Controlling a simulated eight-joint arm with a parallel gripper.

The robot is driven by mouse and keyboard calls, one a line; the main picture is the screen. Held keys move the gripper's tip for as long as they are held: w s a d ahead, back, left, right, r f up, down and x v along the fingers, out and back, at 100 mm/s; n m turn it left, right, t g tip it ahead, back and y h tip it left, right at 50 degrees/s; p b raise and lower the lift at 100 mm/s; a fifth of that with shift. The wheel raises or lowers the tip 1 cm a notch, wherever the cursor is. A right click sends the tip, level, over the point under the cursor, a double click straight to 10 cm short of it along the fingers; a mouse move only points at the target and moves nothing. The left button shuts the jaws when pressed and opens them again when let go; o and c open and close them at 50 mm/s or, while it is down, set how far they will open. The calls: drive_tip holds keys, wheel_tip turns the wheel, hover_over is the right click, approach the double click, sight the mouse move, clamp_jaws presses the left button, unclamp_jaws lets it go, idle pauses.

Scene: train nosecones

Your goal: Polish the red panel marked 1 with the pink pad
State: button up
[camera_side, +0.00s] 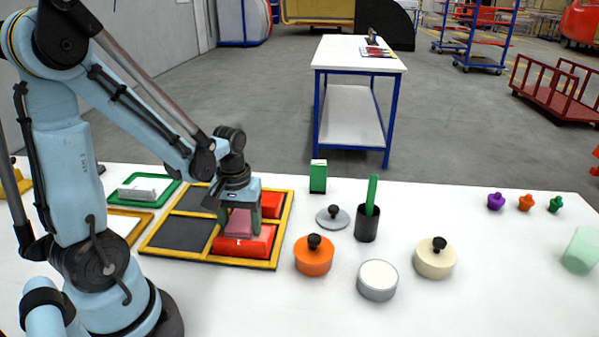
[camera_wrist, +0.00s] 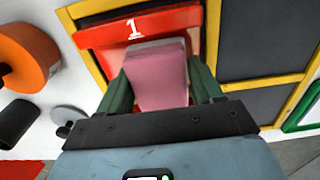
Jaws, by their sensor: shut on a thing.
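The pink pad (camera_side: 238,222) is held between the green fingers of my gripper (camera_side: 240,206), which is shut on it. It also shows in the wrist view (camera_wrist: 156,78), between both fingers. The red panel marked 1 (camera_wrist: 110,38) lies below the pad, in the near right cell of the yellow frame; it also shows in the side view (camera_side: 242,247). The pad overlaps this panel and looks to be on or just above its surface; exact contact is hidden. The white "1" is uncovered in the wrist view.
A second red panel (camera_side: 271,203) lies behind, and dark panels (camera_side: 184,233) fill the left cells. An orange lidded pot (camera_side: 314,258), grey lid (camera_side: 332,217) and dark cup (camera_side: 367,224) stand to the right. A green tray (camera_side: 157,180) is at the back left.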

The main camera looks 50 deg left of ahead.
sight(272, 237)
drive_tip(key=shift+s+a+f, duration=0.15)
drive_tip(key=shift+s+a, duration=1.25)
drive_tip(key=shift+r, duration=0.2)
drive_tip(key=shift+w+d+f, duration=0.1)
drive_tip(key=shift+w+d, duration=0.75)
drive_tip(key=shift+w+d+f, duration=0.1)
drive_tip(key=shift+w+d, duration=0.15)
drive_tip(key=shift+w, duration=0.05)
drive_tip(key=shift+w+d+r, duration=0.2)
drive_tip(key=shift+w+d, duration=0.55)
drive_tip(key=shift+d, duration=0.1)
drive_tip(key=shift+w+d, duration=0.8)
drive_tip(key=shift+w+d+f, duration=0.15)
drive_tip(key=shift+w+d, duration=0.05)
drive_tip(key=shift+w, duration=0.1)
drive_tip(key=shift+w+d, duration=0.25)
drive_tip(key=shift+d, duration=0.05)
drive_tip(key=shift+w+d, duration=0.5)
drive_tip(key=shift+d, duration=0.05)
drive_tip(key=shift+s+a+r, duration=0.1)
drive_tip(key=shift+r, duration=0.8)
wheel_tip(272, 237, up, 6)
drive_tip(key=shift+r, duration=0.15)
